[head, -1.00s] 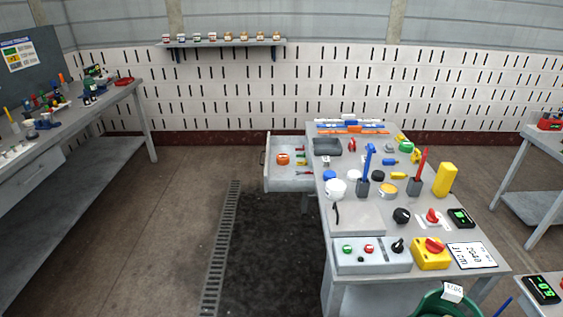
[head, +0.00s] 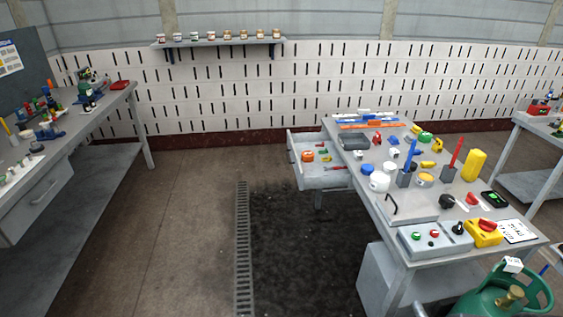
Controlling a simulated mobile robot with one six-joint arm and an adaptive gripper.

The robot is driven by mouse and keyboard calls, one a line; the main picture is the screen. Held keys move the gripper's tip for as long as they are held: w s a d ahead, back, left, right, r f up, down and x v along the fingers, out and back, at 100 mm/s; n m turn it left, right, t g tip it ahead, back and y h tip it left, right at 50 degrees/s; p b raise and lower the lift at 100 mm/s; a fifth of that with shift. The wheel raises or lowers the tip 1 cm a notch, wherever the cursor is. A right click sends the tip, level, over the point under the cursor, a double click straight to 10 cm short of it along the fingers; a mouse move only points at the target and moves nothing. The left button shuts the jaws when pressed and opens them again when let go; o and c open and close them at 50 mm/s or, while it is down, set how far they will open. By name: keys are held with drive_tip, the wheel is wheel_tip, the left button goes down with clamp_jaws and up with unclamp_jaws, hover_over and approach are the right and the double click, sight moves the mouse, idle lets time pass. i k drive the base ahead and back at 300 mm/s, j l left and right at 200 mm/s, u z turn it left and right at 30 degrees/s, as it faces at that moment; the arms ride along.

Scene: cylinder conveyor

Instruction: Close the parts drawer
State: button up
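The parts drawer (head: 322,176) is pulled out from the left side of the grey workbench (head: 401,211), towards its far end. It is a shallow light-grey tray, and its outer front (head: 291,157) faces left. A second drawer (head: 45,193) with a handle sits under the left bench and looks shut. My gripper and arm are not in view.
The left bench (head: 117,96) stands along the left edge. Open floor (head: 190,215) lies between the benches, with a drain grate (head: 243,245) and a dark mat. A green gas cylinder (head: 505,300) stands at bottom right. Small parts cover the workbench.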

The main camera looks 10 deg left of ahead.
sight(308, 175)
drive_tip(key=j, duration=0.45)
drive_tip(key=i+j+u, duration=0.15)
drive_tip(key=j, duration=0.75)
drive_tip(key=i+l+u, duration=0.1)
drive_tip(key=i, duration=0.4)
drive_tip(key=i+l+u, duration=0.1)
drive_tip(key=i, duration=0.4)
drive_tip(key=i+l, duration=0.15)
drive_tip(key=i, duration=0.3)
drive_tip(key=i+l+u, duration=0.15)
drive_tip(key=i, duration=0.35)
drive_tip(key=i+l+u, duration=0.1)
drive_tip(key=i, duration=0.4)
drive_tip(key=i+l+u, duration=0.1)
drive_tip(key=i+l, duration=0.25)
drive_tip(key=i, duration=0.1)
